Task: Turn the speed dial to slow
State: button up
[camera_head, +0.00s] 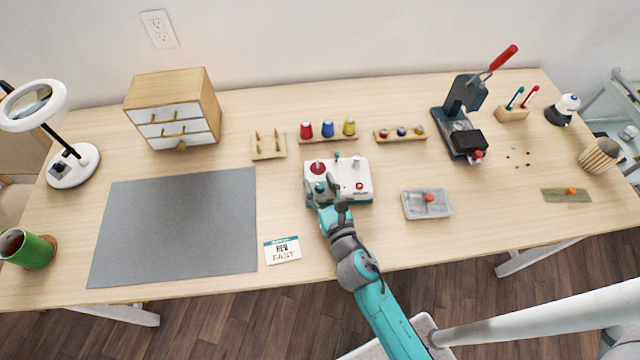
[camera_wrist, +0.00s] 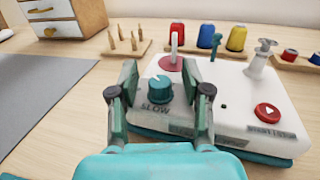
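A white bobbin-winder-like machine (camera_head: 349,173) with a teal base stands at mid-table; the wrist view shows it close up (camera_wrist: 225,92). Its teal speed dial (camera_wrist: 159,90) sits at the front left, with a pale mark on its upper left side. The word SLOW (camera_wrist: 155,109) is printed just in front of the dial. My gripper (camera_wrist: 160,75) is open, one finger on each side of the dial, with gaps visible. From the head camera, my gripper (camera_head: 322,192) covers the machine's front left corner and hides the dial.
The machine also carries a red disc with a post (camera_wrist: 172,52), a metal spindle (camera_wrist: 261,55) and a red button (camera_wrist: 267,113). Thread spools (camera_head: 328,130) stand behind it. A card reading FAST (camera_head: 282,250) lies front left, beside a grey mat (camera_head: 175,225). A small tray (camera_head: 427,205) lies right.

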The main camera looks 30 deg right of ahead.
jog(key=shift+s+a, duration=0.15)
jog(key=shift+s, duration=1.85)
jog(key=shift+s+a, duration=0.15)
jog(key=shift+s, duration=1.85)
jog(key=shift+s+a, duration=0.15)
jog(key=shift+s, duration=1.85)
